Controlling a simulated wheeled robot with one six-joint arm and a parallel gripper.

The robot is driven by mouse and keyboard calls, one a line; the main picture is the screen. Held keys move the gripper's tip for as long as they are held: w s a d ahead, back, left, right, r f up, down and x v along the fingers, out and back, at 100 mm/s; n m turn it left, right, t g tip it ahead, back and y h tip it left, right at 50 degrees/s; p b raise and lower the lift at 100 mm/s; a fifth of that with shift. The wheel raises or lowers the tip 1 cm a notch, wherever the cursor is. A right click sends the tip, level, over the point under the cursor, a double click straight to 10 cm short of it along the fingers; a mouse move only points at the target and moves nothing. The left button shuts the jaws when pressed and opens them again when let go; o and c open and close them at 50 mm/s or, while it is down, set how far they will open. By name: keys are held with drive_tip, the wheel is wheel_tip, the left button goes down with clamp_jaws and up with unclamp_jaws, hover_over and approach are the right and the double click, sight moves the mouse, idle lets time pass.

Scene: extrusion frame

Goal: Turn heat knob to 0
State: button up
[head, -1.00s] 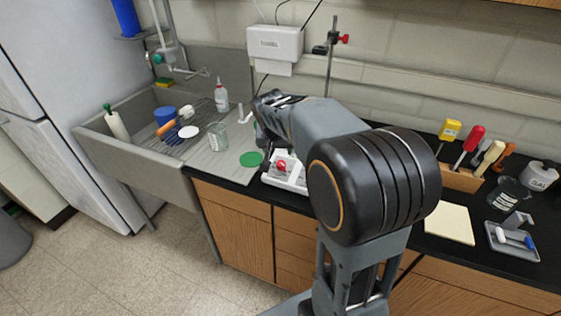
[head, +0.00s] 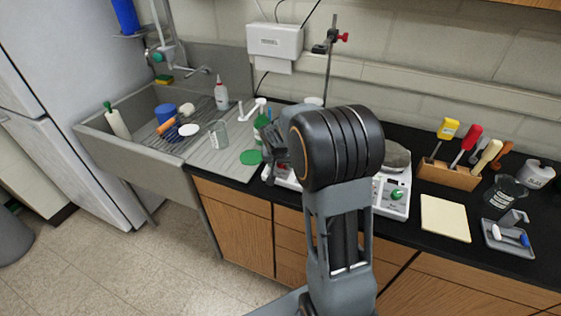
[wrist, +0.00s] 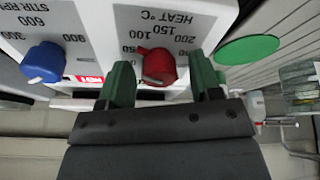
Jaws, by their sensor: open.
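The red heat knob (wrist: 158,66) is on the white front panel of a hotplate, below the upside-down "HEAT °C" print in the wrist view. A small tab on its upper left points toward the low numbers; its exact setting is unclear. My gripper (wrist: 162,80) is open, with one green fingertip left of the knob and one right of it. I cannot tell whether either finger touches it. A blue stir knob (wrist: 45,62) is to the left. In the head view my arm hides the red knob and most of this hotplate (head: 284,177).
A green disc (head: 251,157) lies beside the hotplate. A second white unit with a green knob (head: 397,195) stands to the right. The sink (head: 140,150) is at the left. A wooden tool block (head: 447,176) and a cream pad (head: 445,218) are further right.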

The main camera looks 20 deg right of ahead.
drive_tip(key=c, duration=0.9)
drive_tip(key=shift+c, duration=0.2)
drive_tip(key=shift+n, duration=0.3)
drive_tip(key=n+y+p, duration=0.1)
drive_tip(key=n, duration=0.4)
drive_tip(key=shift+r, duration=0.1)
drive_tip(key=n+y, duration=0.1)
drive_tip(key=n, duration=0.4)
drive_tip(key=shift+n, duration=0.5)
drive_tip(key=o, duration=0.9)
